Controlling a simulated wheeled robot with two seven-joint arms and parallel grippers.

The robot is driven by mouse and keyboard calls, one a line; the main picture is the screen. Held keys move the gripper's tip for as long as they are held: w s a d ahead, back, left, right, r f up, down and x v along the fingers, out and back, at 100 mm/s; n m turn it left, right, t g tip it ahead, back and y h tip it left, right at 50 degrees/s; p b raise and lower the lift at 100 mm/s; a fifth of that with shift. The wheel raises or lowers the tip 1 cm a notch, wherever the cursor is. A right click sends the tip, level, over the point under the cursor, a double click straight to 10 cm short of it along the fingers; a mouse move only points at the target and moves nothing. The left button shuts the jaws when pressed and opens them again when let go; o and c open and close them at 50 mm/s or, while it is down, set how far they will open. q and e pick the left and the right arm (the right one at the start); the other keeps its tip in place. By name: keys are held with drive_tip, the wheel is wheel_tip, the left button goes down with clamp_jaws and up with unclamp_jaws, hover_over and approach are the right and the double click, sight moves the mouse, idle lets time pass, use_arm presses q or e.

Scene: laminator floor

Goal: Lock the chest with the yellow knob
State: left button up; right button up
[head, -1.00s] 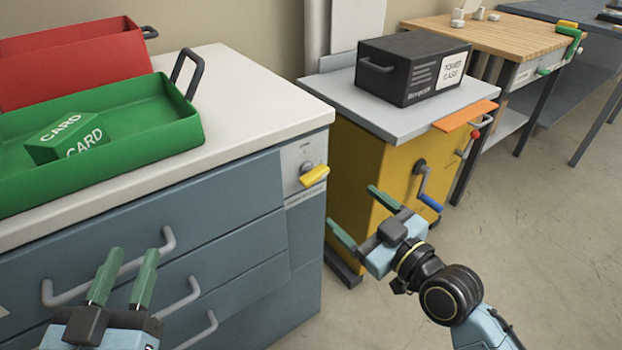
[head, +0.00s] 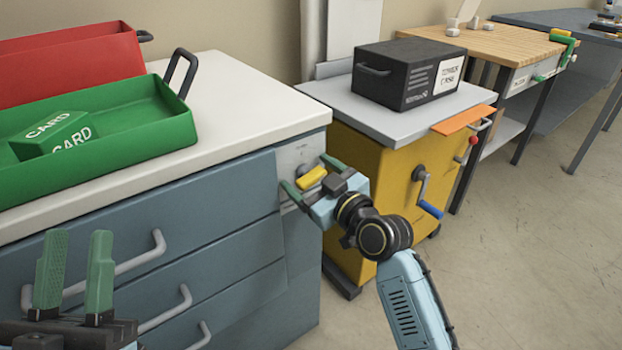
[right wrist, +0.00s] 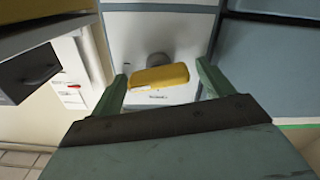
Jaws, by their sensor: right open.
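The yellow knob (head: 311,178) sticks out from a pale panel (head: 296,155) at the upper right corner of the blue-grey drawer chest (head: 180,215). My right gripper (head: 308,176) is open, with its green fingers on either side of the knob. My left gripper (head: 76,270) is open and empty in front of the chest's drawers at the lower left.
Grey drawer handles (head: 125,268) stick out from the chest front near my left gripper. A green tray (head: 130,130) with a card box and a red tray (head: 70,65) stand on the chest top. A yellow cabinet (head: 390,180) with a blue-gripped crank (head: 424,195) stands at the right.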

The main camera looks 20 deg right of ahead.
drive_tip(key=c, duration=1)
use_arm(q)
drive_tip(key=shift+r, duration=0.1)
use_arm(e)
drive_tip(key=shift+r+m+p, duration=0.15)
drive_tip(key=shift+m+p, duration=0.25)
drive_tip(key=shift+p, duration=0.35)
drive_tip(key=shift+d+m+p, duration=0.1)
drive_tip(key=shift+m+p, duration=0.8)
drive_tip(key=shift+p, duration=0.1)
use_arm(q)
drive_tip(key=w+f+g+y, duration=0.2)
drive_tip(key=w+f+g, duration=0.1)
drive_tip(key=f+g, duration=0.4)
drive_tip(key=shift+w+f, duration=0.2)
drive_tip(key=shift+f, duration=0.35)
use_arm(e)
drive_tip(key=shift+o, duration=0.2)
use_arm(q)
drive_tip(key=shift+a, duration=0.1)
use_arm(e)
drive_tip(key=o, duration=1)
drive_tip(key=shift+c, duration=0.2)
